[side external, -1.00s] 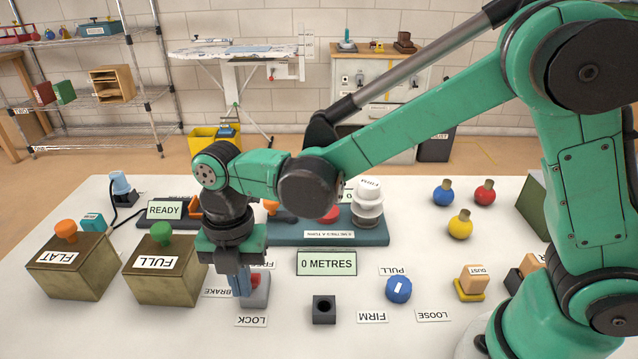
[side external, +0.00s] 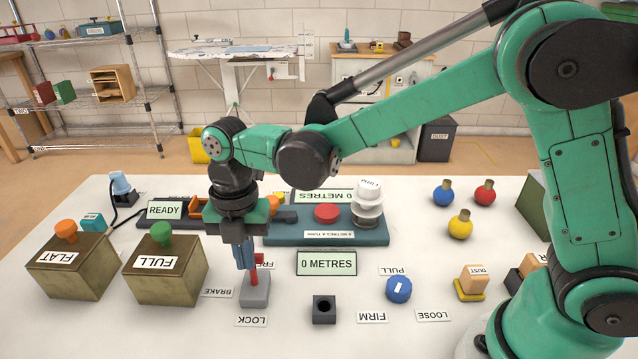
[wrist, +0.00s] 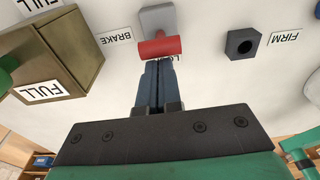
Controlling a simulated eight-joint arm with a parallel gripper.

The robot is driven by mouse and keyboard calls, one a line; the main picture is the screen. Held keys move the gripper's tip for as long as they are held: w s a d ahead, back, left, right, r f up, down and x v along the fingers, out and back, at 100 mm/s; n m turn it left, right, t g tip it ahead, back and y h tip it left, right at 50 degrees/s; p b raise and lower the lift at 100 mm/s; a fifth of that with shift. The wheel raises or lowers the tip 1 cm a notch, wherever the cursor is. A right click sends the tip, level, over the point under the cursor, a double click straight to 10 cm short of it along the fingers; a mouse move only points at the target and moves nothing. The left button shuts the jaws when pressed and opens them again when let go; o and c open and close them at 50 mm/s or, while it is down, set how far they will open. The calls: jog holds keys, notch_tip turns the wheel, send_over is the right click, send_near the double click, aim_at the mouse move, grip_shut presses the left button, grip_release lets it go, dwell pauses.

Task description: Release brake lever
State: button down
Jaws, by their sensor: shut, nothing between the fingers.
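The brake lever has a grey base (side external: 255,291) on the white table, with a red stem and grip (side external: 256,270) that stands up from it. Its red crossbar grip (wrist: 160,47) and part of the base show in the wrist view. The FREE label (side external: 264,264) lies behind the base, the LOCK label (side external: 251,321) in front and the BRAKE label (side external: 217,293) to the left. My gripper (side external: 246,266) points down, its blue fingers shut and empty, right beside the red grip. The fingertips meet its edge in the wrist view; I cannot tell whether they touch.
The FULL box (side external: 165,280) with a green knob and the FLAT box (side external: 70,275) stand to the left. A dark square socket (side external: 324,310) and a blue knob (side external: 398,290) are to the right. A teal panel (side external: 290,236) with a red button lies behind. The table front is clear.

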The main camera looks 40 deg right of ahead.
jog(key=shift+w+d, duration=0.8)
jog(key=shift+w+d+f, duration=0.25)
jog(key=shift+w+d, duration=0.25)
jog(key=shift+w, duration=0.05)
jog(key=s+a+r, duration=0.3)
jog(key=shift+a, duration=0.1)
jog(key=w+d+r, duration=0.4)
jog(key=w+d, duration=0.2)
jog(key=shift+d+r, duration=0.2)
jog(key=shift+r, duration=0.1)
jog(key=shift+w, duration=0.1)
